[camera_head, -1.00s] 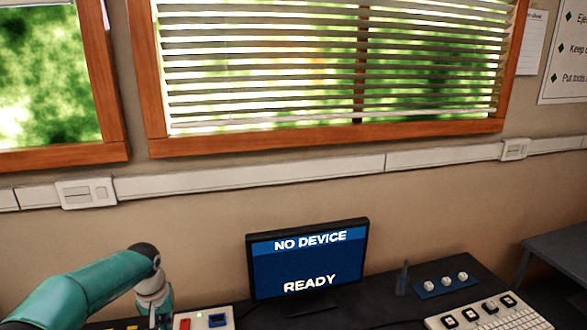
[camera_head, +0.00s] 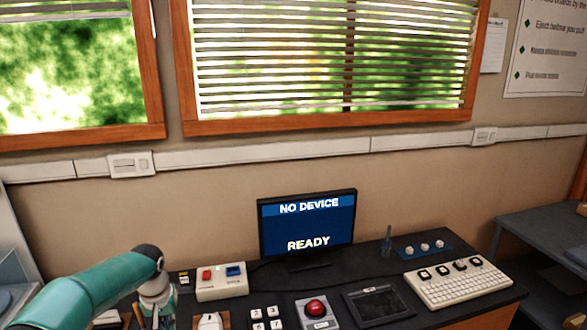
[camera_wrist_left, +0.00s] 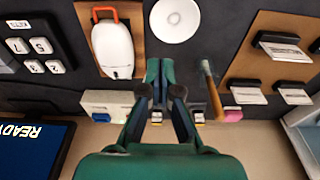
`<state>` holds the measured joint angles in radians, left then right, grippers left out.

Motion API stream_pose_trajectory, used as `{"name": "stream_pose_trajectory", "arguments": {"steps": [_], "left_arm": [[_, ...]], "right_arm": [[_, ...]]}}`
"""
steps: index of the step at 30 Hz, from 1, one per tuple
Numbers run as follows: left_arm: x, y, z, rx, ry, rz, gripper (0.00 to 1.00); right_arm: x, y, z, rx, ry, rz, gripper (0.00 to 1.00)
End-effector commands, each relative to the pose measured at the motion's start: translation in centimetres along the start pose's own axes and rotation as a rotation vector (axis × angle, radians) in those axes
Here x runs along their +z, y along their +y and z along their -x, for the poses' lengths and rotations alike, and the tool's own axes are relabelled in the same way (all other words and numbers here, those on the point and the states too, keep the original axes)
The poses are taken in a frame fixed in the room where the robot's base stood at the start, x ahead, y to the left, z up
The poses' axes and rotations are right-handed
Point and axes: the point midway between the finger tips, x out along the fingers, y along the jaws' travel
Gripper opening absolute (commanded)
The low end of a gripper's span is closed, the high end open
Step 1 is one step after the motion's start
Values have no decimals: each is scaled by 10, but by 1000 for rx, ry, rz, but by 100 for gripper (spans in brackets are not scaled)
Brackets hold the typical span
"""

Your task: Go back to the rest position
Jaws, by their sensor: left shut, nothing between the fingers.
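My left arm (camera_head: 90,290) comes in from the left in the head view, with its wrist at the bottom edge; its fingers cannot be made out there. In the left wrist view my left gripper (camera_wrist_left: 159,68) is shut and empty. Its fingers are over the dark bench top (camera_wrist_left: 215,22), between a white mouse-shaped item (camera_wrist_left: 113,48) on a wooden board and a wooden-handled tool (camera_wrist_left: 211,88). I cannot tell how high above the bench it is. My right gripper is in neither view.
A monitor (camera_head: 306,226) reads "NO DEVICE" and "READY". Near it are a switch box (camera_head: 221,284), a red button (camera_head: 317,308), a black pad (camera_head: 376,306) and a keyboard (camera_head: 455,290). A grey side table (camera_head: 545,218) stands at right. A white dish (camera_wrist_left: 175,19) lies near my gripper.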

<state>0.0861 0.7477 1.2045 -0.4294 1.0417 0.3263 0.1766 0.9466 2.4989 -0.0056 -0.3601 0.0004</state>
Motion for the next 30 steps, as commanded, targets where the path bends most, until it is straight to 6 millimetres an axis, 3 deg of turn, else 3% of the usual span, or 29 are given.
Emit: {"name": "stream_pose_trajectory", "arguments": {"steps": [2,8,17,20,23,27,30], "left_arm": [[1,-3,-4,-2,-7,4,0],[33,-3,-38,-9,-107,-11,0],[107,16,-97,36,-269,-46,0],[145,29,-121,75,-325,-65,0],[199,47,-149,135,-386,-81,0],[295,74,-177,243,-449,-80,0],[355,88,-181,303,-453,-61,0]], "right_arm": [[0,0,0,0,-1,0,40],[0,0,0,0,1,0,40],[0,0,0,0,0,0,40],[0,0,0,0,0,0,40],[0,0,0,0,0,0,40],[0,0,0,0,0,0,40],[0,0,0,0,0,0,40]]}}
